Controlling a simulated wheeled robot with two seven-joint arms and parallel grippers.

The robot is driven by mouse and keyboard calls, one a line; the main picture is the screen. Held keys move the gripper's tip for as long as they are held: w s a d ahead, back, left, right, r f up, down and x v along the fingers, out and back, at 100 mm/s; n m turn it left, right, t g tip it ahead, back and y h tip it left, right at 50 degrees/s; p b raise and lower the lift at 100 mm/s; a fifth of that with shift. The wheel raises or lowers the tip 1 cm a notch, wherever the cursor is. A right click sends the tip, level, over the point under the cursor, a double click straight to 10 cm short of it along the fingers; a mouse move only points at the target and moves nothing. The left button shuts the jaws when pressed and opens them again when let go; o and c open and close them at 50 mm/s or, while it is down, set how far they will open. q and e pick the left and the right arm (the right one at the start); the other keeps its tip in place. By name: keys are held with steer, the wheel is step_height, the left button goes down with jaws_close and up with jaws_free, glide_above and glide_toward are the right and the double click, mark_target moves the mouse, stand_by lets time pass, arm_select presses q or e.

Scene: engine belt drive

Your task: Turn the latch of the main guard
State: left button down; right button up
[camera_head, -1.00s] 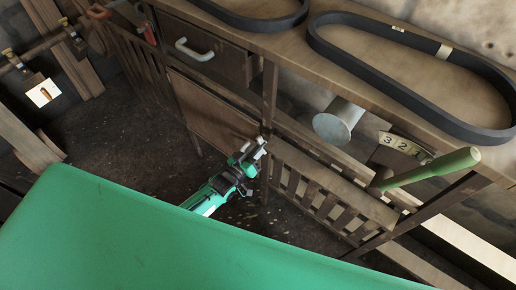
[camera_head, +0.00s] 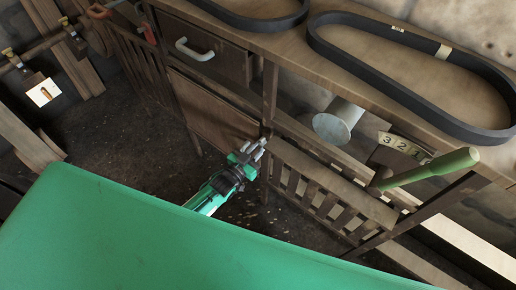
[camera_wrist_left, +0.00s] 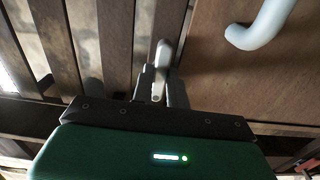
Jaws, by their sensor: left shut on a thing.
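My left gripper (camera_head: 258,148) is at the post between the brown wooden panel (camera_head: 208,108) and the slatted main guard (camera_head: 335,195). In the left wrist view its narrow fingers (camera_wrist_left: 157,88) are shut on the latch (camera_wrist_left: 163,55), a small grey metal lever. The latch stands roughly upright in that picture, at the edge between the guard's dark slats (camera_wrist_left: 100,40) and the panel. The fingers hide its lower part. In the head view the latch cannot be told apart from the fingertips. My right gripper is not in view.
A light curved handle (camera_wrist_left: 262,25) is to the right of the fingers in the wrist view. Black belts (camera_head: 425,85) lie on the bench top. A grey cylinder (camera_head: 338,120) and a green lever (camera_head: 430,168) stick out right of the gripper. The dark floor (camera_head: 120,150) on the left is clear.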

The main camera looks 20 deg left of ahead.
arm_select(q)
steer(key=shift+f, duration=0.1)
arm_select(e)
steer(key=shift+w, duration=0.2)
arm_select(q)
steer(key=c, duration=1.4)
jaws_free()
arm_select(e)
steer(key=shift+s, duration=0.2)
arm_select(q)
steer(key=shift+s, duration=0.15)
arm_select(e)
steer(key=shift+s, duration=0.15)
arm_select(q)
steer(key=b+v, duration=0.1)
steer(key=v, duration=1.2)
steer(key=shift+s+a, duration=0.15)
steer(key=shift+s, duration=0.15)
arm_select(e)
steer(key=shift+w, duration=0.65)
